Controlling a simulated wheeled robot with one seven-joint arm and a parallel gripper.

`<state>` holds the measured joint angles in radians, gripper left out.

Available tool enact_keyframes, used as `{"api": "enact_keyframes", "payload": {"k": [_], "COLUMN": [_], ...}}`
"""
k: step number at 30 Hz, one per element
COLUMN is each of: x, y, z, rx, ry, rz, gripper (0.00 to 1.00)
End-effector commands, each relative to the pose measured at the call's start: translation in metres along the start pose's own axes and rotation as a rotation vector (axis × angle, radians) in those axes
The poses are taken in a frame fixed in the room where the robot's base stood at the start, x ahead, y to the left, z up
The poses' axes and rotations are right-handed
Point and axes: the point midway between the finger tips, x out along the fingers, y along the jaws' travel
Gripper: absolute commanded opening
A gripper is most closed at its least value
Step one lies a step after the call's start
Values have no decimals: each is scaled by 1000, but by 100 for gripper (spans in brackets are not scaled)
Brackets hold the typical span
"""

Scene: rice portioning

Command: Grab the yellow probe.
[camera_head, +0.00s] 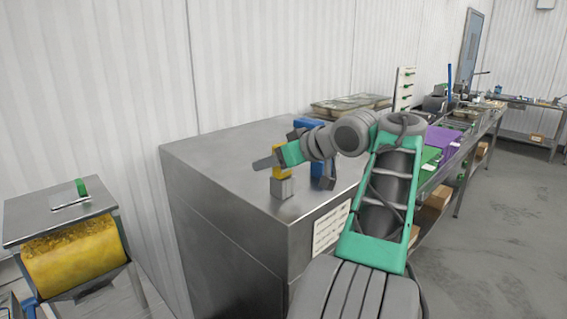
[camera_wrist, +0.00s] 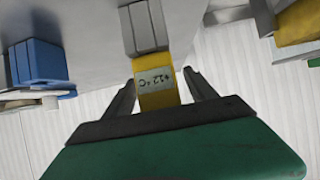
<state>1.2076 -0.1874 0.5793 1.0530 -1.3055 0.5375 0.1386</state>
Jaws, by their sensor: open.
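The yellow probe (camera_head: 278,173) stands upright in a grey block holder (camera_head: 283,188) near the front edge of the steel cabinet. In the wrist view the probe (camera_wrist: 156,82) shows a small display reading about +22 °C, with the grey holder (camera_wrist: 144,28) above it in the picture. My gripper (camera_head: 272,164) is at the probe's upper part. In the wrist view my gripper (camera_wrist: 159,77) is open, with one finger on each side of the probe. Gaps show between the fingers and the probe. The probe's lower end is hidden in the holder.
A blue item (camera_head: 310,124) stands on the steel cabinet (camera_head: 225,160) behind my gripper; blue parts (camera_wrist: 38,62) also show in the wrist view. A tray (camera_head: 350,104) lies at the back. The cabinet's left top is clear.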

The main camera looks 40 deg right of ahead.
Motion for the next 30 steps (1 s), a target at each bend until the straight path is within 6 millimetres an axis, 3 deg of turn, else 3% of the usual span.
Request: {"api": "enact_keyframes", "payload": {"k": [5,26,30], "x": [-1,-1,-1], "y": [0,1,1], "z": [0,0,0], "rx": [0,1,0], "ry": [0,0,0], "rz": [1,1,1], "gripper": [58,1,0]}}
